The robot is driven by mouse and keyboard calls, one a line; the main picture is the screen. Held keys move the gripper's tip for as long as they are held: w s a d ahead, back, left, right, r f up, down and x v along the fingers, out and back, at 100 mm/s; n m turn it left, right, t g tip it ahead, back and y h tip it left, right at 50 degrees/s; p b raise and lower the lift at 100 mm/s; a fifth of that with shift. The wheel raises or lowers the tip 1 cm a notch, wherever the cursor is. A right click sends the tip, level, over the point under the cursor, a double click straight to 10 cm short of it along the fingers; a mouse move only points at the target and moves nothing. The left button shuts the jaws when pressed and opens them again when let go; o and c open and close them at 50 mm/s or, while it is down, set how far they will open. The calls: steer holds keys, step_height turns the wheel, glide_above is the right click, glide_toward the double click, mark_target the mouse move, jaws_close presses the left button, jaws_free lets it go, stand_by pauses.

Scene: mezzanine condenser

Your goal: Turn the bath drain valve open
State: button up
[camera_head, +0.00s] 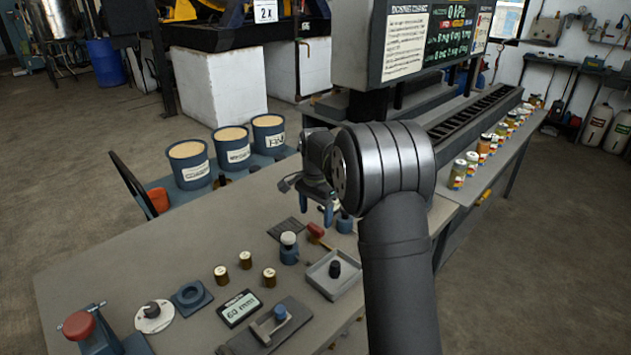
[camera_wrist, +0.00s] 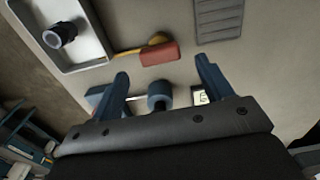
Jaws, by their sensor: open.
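My gripper (camera_head: 325,212) hangs above the far right part of the grey workbench, its two blue fingers apart with nothing seen between them in the head view. In the wrist view my gripper (camera_wrist: 164,75) is open; a small blue cylinder (camera_wrist: 158,96) shows between and beyond its fingers, apart from them. A blue cylinder (camera_head: 345,224) also stands just below and right of the fingers in the head view. No label marks a bath drain valve, so I cannot tell which part it is. A red knob (camera_head: 78,325) on a blue-grey fixture is at the bench's near left.
A grey tray (camera_head: 350,285) holds a black knob (camera_head: 335,269). A white-capped blue jar (camera_head: 288,250) stands nearby. A "60 mm" display (camera_head: 240,308) and several brass cylinders are nearer.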

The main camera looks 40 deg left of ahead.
mark_target(316, 226)
step_height(316, 226, up, 13)
steer(key=shift+f, duration=0.1)
stand_by(0.7)
step_height(316, 226, down, 17)
steer(key=shift+f, duration=0.2)
stand_by(0.4)
steer(key=shift+r, duration=0.1)
steer(key=shift+m, duration=0.3)
step_height(316, 226, up, 17)
step_height(316, 226, down, 17)
steer(key=n, duration=0.9)
stand_by(1.6)
steer(key=shift+o, duration=0.5)
